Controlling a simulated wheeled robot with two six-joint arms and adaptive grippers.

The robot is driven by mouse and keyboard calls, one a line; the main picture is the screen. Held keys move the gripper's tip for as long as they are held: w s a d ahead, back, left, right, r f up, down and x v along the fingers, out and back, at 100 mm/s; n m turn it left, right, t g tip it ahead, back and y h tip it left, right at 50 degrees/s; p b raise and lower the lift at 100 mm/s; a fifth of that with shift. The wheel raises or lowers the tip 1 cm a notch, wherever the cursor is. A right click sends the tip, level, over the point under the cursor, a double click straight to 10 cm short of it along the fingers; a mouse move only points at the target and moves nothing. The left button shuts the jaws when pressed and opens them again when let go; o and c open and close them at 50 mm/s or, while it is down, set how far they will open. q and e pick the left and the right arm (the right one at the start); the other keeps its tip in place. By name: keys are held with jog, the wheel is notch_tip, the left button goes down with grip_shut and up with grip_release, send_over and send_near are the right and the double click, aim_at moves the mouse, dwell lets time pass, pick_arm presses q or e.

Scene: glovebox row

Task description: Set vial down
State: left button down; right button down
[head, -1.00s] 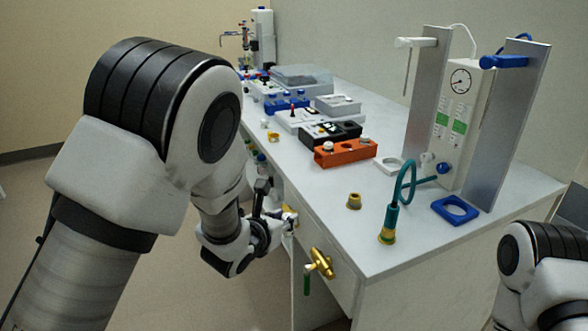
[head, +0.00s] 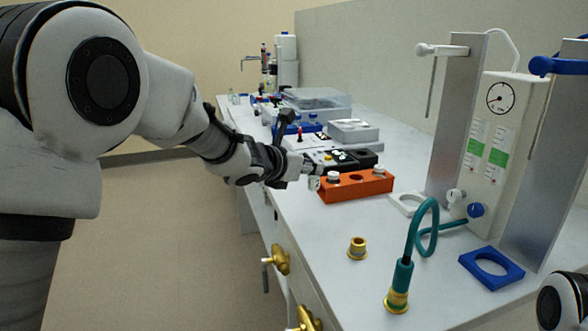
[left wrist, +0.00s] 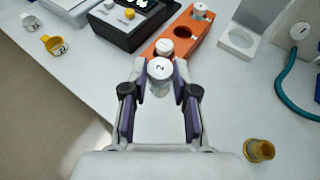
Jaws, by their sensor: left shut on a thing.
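My left gripper (left wrist: 160,95) is shut on a clear vial with a white cap (left wrist: 160,68) marked 2. In the head view my left gripper (head: 308,178) holds the vial (head: 314,184) beside the left end of an orange rack (head: 352,187). In the left wrist view the orange rack (left wrist: 200,42) lies just beyond the vial, with one empty round hole (left wrist: 181,36) and white-capped vials at either side of it. Whether the held vial touches anything is unclear. My right gripper is out of view.
A black block (head: 345,160) stands behind the rack. A brass fitting (head: 357,248), a teal hose (head: 407,262) and a blue ring holder (head: 489,268) are on the near bench. Bare white bench lies in front of the rack.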

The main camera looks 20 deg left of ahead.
pick_arm(q)
jog(key=w+a+f+p, duration=0.1)
jog(key=w+a, duration=0.1)
jog(key=w, duration=0.1)
jog(key=w+a+f+p, duration=0.1)
jog(key=w+a+f, duration=0.1)
jog(key=w+a, duration=0.1)
jog(key=w+a+f+p, duration=0.1)
jog(key=w+a, duration=0.2)
jog(key=shift+w+f+p, duration=0.1)
jog(key=shift+f+p, duration=0.2)
jog(key=shift+p, duration=0.05)
jog(key=shift+w+f, duration=0.1)
jog(key=shift+f, duration=0.1)
jog(key=shift+r, duration=0.1)
jog(key=c, duration=0.9)
grip_release()
